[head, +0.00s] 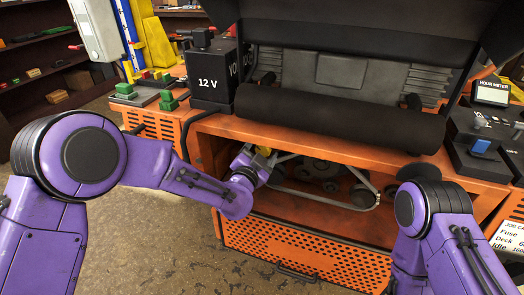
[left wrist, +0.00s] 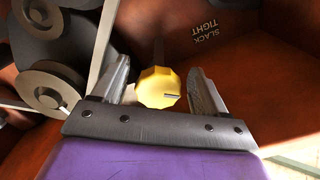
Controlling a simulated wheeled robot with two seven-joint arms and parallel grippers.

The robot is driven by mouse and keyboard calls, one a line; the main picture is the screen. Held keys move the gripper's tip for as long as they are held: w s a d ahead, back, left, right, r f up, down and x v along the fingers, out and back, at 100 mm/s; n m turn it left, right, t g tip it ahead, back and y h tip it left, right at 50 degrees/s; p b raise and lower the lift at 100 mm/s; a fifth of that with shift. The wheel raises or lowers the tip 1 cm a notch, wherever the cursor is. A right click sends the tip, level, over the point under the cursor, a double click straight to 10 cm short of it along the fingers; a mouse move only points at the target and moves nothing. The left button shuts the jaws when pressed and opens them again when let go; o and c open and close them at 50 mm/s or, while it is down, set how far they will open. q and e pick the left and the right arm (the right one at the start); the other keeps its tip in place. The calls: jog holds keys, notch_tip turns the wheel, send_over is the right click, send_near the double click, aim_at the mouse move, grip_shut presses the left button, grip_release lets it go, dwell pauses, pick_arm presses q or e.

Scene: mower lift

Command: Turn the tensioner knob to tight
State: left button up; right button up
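The yellow faceted tensioner knob (left wrist: 157,88) sits between the fingers of my left gripper (left wrist: 158,72) in the left wrist view. The fingers are spread, with a visible gap on each side of the knob. A dark line on the knob's face points right in that view. The words SLACK and TIGHT (left wrist: 203,35) are printed upside down on the brown-red wall beyond. In the head view my left gripper (head: 248,160) reaches into the orange bay, with the yellow knob (head: 265,151) partly visible at it. My right gripper is out of frame.
A belt (head: 322,203) loops around dark pulleys inside the bay; pulleys (left wrist: 48,88) also show left in the wrist view. The black roller (head: 345,118) overhangs the opening. A 12 V battery box (head: 210,82) stands left, and an hour meter (head: 492,93) right.

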pick_arm(q)
jog(key=shift+s, duration=0.1)
jog(key=b+v, duration=0.2)
jog(key=v, duration=0.8)
jog(key=shift+s, duration=0.15)
